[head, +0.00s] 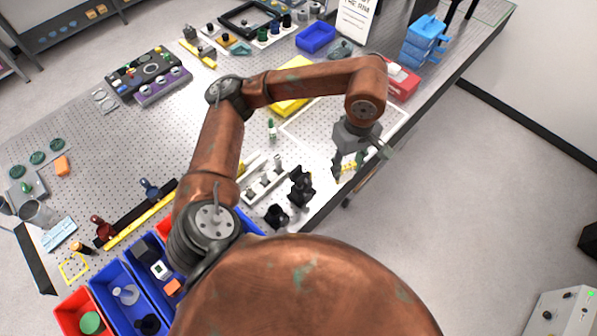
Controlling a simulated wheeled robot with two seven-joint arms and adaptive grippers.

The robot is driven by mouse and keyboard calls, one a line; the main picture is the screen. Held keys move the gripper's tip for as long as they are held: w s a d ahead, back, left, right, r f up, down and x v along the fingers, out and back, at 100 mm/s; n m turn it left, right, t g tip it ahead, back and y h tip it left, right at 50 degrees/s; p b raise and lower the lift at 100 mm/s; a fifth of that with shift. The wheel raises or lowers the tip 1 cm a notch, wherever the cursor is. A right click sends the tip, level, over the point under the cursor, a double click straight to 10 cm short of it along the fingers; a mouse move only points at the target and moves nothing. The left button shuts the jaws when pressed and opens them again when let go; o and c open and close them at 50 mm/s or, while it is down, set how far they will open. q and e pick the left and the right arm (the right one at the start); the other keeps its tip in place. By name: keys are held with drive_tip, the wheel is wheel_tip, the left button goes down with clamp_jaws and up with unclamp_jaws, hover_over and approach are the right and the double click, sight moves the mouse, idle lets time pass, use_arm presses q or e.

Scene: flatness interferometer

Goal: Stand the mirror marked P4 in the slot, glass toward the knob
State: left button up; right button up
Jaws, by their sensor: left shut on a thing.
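My left arm reaches across the bench from the left. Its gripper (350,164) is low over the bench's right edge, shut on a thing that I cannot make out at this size. A pale grey-green narrow piece (386,149) shows beside the gripper; I cannot tell whether it is the held thing. No P4 marking is readable. I cannot pick out the slot. A long black and yellow rail (140,220) with a red and a blue fitting lies at the left front, away from the gripper. My right gripper is not in view.
Black mounts (301,187) and a white holder (262,181) stand left of the gripper. Blue bins (122,292) are at the front left. A red box (401,82) and blue trays (424,42) are at the back right.

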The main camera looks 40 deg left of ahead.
use_arm(q)
drive_tip(key=r+n, duration=0.1)
drive_tip(key=r+n+p, duration=0.1)
drive_tip(key=r, duration=0.1)
drive_tip(key=s+r+n, duration=0.1)
drive_tip(key=r+n, duration=0.1)
drive_tip(key=shift+d+r+p, duration=0.15)
drive_tip(key=shift+p, duration=0.25)
drive_tip(key=s+a+f+p, duration=0.1)
drive_tip(key=a+f+p, duration=0.1)
drive_tip(key=a+f, duration=0.2)
drive_tip(key=s+a+f+p, duration=0.1)
drive_tip(key=a+f+p, duration=0.1)
drive_tip(key=a+f, duration=0.2)
drive_tip(key=s+a+f+p, duration=0.1)
drive_tip(key=a+f+p, duration=0.1)
drive_tip(key=a+f, duration=0.2)
drive_tip(key=shift+a, duration=0.65)
drive_tip(key=shift+f, duration=0.35)
drive_tip(key=shift+w+f, duration=0.1)
